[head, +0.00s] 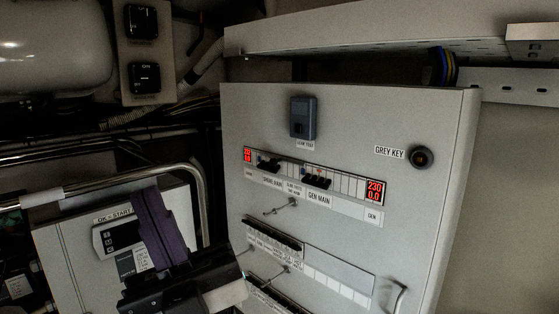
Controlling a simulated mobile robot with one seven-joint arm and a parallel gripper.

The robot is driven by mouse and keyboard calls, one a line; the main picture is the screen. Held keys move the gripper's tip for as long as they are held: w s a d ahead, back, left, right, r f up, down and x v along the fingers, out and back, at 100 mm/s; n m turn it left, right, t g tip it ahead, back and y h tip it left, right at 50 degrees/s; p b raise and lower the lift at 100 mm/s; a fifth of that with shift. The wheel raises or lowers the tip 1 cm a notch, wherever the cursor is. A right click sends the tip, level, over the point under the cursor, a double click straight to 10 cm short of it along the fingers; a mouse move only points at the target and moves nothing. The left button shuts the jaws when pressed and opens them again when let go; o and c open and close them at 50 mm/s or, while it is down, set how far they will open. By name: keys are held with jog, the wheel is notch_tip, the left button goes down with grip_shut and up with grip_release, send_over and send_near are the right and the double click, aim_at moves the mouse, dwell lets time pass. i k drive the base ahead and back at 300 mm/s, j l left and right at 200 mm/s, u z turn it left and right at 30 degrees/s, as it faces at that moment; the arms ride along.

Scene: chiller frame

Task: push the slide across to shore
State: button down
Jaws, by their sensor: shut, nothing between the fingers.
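The grey panel (350,130) carries a row of breakers with labels. The black shore-side breakers (268,166) sit left and the black GEN MAIN breakers (316,182) sit right. A small label (293,190) between them seems to mention a slide. A thin metal piece with a small knob (280,207) shows just below the row; I cannot tell if it is the slide. My gripper (238,286) is at the bottom, left of and below the breakers, shut and empty. Its dark body hides the panel's lower left part.
Red displays (374,191) flank the breaker row. A key switch (421,158) is at upper right, a handle (397,298) at lower right. More breaker rows (273,236) lie below. A bent metal rail (195,180) and a control box (75,250) stand left.

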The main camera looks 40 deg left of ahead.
aim_at(274, 162)
jog(key=j+u, duration=0.1)
jog(key=u, duration=0.25)
jog(key=i+u, duration=0.15)
jog(key=u, duration=0.2)
jog(key=j+u, duration=0.15)
jog(key=u, duration=0.2)
jog(key=i+l, duration=0.05)
